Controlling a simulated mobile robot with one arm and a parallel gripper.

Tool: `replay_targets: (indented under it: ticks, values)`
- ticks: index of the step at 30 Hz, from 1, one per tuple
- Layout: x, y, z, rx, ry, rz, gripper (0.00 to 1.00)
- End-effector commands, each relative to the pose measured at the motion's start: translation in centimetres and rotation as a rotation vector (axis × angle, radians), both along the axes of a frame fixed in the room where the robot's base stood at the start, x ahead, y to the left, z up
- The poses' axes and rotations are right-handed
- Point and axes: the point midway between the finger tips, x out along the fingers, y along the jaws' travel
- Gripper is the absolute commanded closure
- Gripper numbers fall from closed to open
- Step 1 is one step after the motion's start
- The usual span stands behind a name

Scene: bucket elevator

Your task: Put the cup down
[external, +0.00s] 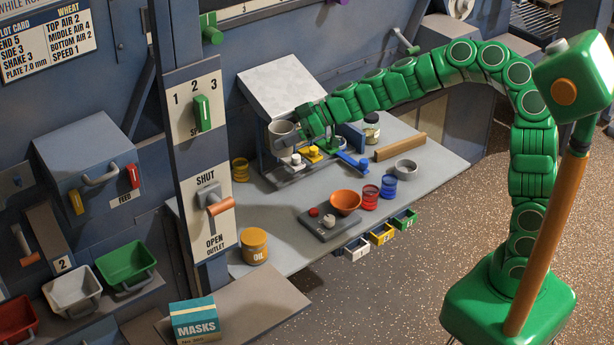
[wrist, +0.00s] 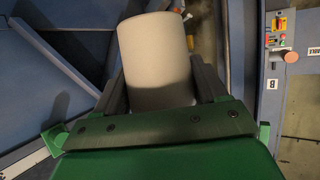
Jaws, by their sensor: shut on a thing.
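A light grey cup (external: 280,132) is held up at the end of my arm, in front of the grey box with a white sloping top (external: 283,85). My gripper (external: 303,126) is shut on it from the right. In the wrist view the pale cup (wrist: 155,58) stands between the two dark fingers of my gripper (wrist: 157,78). Below the cup in the external view is a small stand with white and yellow knobs (external: 296,159). I cannot tell the gap between the cup and the stand.

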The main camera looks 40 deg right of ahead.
Motion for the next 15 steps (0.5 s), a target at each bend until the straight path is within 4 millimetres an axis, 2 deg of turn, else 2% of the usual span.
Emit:
replay_targets:
  ticks: [3, 15]
  values:
    - [0.4, -1.4, 0.0, -0.003, 0.0, 0.02, 0.58]
    - [0.6, -4.4, 0.1, -0.002, 0.002, 0.081, 0.58]
